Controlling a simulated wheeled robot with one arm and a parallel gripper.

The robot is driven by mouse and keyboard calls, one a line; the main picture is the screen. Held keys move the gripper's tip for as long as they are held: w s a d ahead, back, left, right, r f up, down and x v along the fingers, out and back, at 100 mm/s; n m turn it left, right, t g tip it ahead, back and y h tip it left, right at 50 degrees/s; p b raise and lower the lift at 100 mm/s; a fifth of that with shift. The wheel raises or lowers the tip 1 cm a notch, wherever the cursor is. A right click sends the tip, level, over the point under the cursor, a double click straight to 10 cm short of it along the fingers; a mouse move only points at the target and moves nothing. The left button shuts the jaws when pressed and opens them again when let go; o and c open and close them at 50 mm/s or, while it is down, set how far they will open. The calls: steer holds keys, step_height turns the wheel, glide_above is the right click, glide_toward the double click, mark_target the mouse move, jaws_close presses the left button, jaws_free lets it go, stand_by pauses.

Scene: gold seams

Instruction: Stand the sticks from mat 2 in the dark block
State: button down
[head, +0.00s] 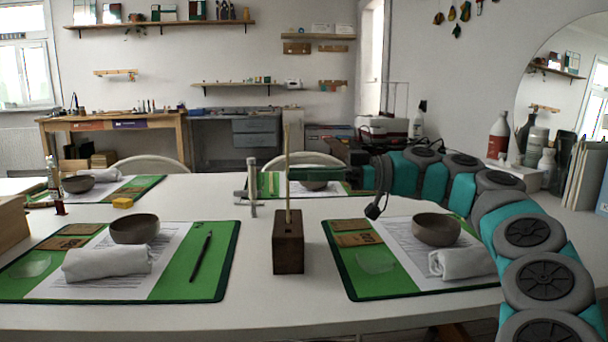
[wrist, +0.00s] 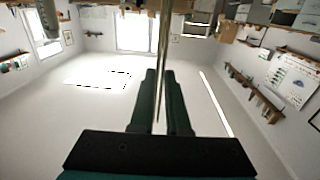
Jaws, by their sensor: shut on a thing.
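The dark block (head: 288,252) is a tall brown wooden block standing on the white table between the two front mats. My gripper (head: 292,173) reaches in from the right, above the block, and is shut on a thin tan stick (head: 288,150). The stick is upright, and its lower end meets the block's top; I cannot tell how deep it sits in a hole. In the wrist view the stick (wrist: 163,50) runs between the dark green fingers (wrist: 160,85). I cannot read which mat is mat 2.
The front left green mat (head: 222,270) holds a bowl (head: 134,229), a rolled cloth (head: 106,263) and a black pen-like thing (head: 201,257). The front right mat (head: 345,262) has a bowl (head: 436,229) and cloth (head: 464,263). A grey post (head: 252,190) stands left behind the block.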

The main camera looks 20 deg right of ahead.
steer(key=shift+f, duration=0.1)
stand_by(0.3)
steer(key=c, duration=0.8)
jaws_free()
steer(key=shift+d, duration=0.15)
steer(key=p+v, duration=0.4)
steer(key=v, duration=0.4)
steer(key=shift+s+d, duration=0.15)
steer(key=shift+d, duration=0.2)
stand_by(0.4)
